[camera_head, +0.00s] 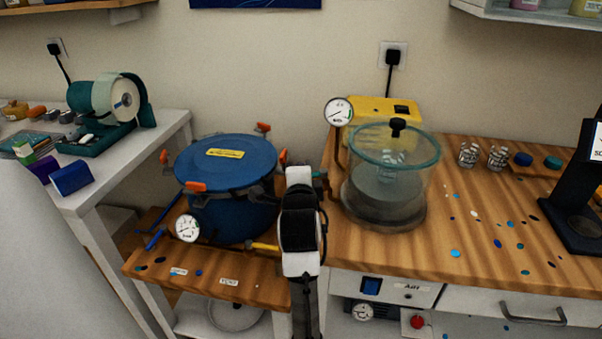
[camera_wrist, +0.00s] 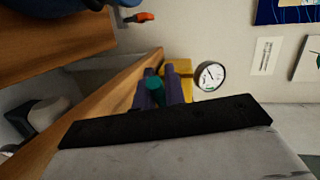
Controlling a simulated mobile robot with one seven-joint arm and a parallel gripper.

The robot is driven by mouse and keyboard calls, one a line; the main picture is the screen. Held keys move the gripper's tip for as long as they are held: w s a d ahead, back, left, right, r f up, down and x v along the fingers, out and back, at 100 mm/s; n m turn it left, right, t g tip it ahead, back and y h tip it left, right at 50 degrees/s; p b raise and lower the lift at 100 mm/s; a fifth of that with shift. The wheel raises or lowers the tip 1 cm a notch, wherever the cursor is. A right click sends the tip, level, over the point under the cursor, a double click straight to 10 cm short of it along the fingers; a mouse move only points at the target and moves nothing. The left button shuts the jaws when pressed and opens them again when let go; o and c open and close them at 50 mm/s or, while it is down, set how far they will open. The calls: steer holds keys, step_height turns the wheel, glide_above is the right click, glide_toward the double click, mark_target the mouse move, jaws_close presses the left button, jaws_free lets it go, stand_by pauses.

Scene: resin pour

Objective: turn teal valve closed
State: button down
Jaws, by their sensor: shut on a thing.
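The teal valve (camera_wrist: 154,88) shows in the wrist view as a small teal handle between the two purple-blue fingers of my gripper (camera_wrist: 158,93). My gripper is shut on it. The fingers hide the sides of the handle, so its exact angle cannot be told. In the head view my wrist and arm stand upright between the blue pressure pot (camera_head: 233,168) and the glass chamber (camera_head: 387,180), and they hide the fingertips and most of the valve. A dial gauge (camera_wrist: 209,76) is just right of the valve in the wrist view.
A yellow pump (camera_head: 381,110) with a gauge (camera_head: 338,112) stands behind the chamber. A yellow handle (camera_head: 264,246) and a gauge (camera_head: 187,228) sit at the pot's front. The pot has orange-tipped clamps. The wooden bench (camera_head: 430,255) has clear room at front.

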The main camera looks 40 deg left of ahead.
steer(key=n+g+y, duration=0.1)
steer(key=d+n+g+y+p, duration=0.1)
steer(key=n+g+y+p, duration=0.1)
steer(key=shift+s+d+r+n+g+y, duration=0.15)
steer(key=shift+s+d+n+g+y, duration=0.15)
steer(key=shift+s+g, duration=0.1)
steer(key=shift+s+d+n+g+y+p, duration=0.15)
steer(key=shift+d+n+g+y+p, duration=0.2)
steer(key=shift+n+g, duration=0.5)
steer(key=shift+s+d+n+g+y+p, duration=0.1)
steer(key=shift+n+g+y+p, duration=0.45)
steer(key=shift+g, duration=0.55)
steer(key=shift+s+d+n+g+y+p, duration=0.2)
steer(key=shift+d+n+g+y, duration=0.1)
steer(key=shift+n+g, duration=0.6)
steer(key=shift+g, duration=0.25)
steer(key=c, duration=1.5)
jaws_free()
steer(key=b+v, duration=0.2)
steer(key=v, duration=1.1)
steer(key=shift+s+d, duration=0.1)
steer(key=shift+d, duration=0.3)
